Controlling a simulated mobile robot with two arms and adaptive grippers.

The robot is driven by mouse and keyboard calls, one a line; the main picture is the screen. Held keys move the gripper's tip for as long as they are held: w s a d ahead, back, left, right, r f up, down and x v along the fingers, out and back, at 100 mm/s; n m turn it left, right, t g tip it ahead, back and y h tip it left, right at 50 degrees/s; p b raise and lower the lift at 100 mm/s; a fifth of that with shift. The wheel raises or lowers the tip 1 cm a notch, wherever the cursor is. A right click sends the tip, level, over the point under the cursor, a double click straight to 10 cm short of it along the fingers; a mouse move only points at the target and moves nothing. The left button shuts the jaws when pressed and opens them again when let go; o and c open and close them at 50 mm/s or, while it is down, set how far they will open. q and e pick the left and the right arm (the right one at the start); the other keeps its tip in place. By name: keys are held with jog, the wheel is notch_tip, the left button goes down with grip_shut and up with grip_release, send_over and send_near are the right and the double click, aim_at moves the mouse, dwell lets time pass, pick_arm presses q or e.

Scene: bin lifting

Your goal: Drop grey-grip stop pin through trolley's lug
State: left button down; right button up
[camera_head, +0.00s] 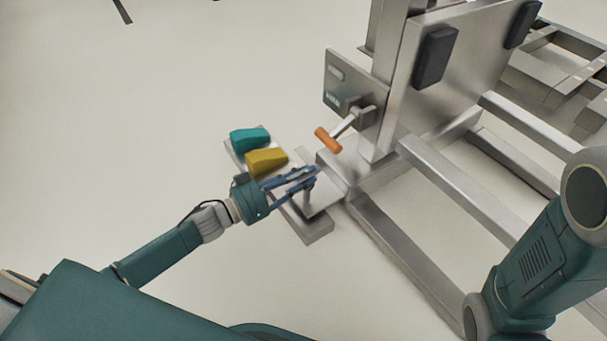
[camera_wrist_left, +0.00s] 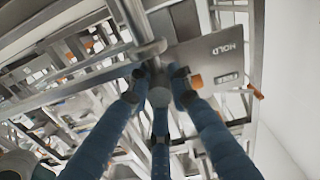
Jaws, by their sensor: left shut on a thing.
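My left gripper (camera_head: 314,174) is shut on the grey-grip stop pin, seen mostly as a round grey grip (camera_wrist_left: 160,97) between the blue fingers in the left wrist view. In the head view the fingers hide most of the grip, and a grey shaft (camera_head: 306,197) shows below them. The gripper is above the low grey rack, beside the steel trolley (camera_head: 440,85). A metal piece with a rounded end (camera_wrist_left: 148,50) shows just beyond the grip; I cannot tell whether it is the lug. My right gripper is out of view.
A teal grip (camera_head: 250,139) and a yellow grip (camera_head: 266,161) stand on the rack (camera_head: 318,232). A crank with an orange handle (camera_head: 328,140) juts from the trolley near the gripper. Trolley rails (camera_head: 450,180) extend right. The floor at left is clear.

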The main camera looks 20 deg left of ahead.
pick_arm(q)
jog(key=shift+f+b, duration=0.85)
jog(key=shift+f, duration=0.8)
dwell(0.5)
jog(key=shift+f+b, duration=0.9)
jog(key=shift+f, duration=0.45)
jog(key=c, duration=1.5)
grip_release()
jog(key=shift+r, duration=0.1)
jog(key=shift+r+p, duration=1.65)
jog(key=shift+p, duration=0.45)
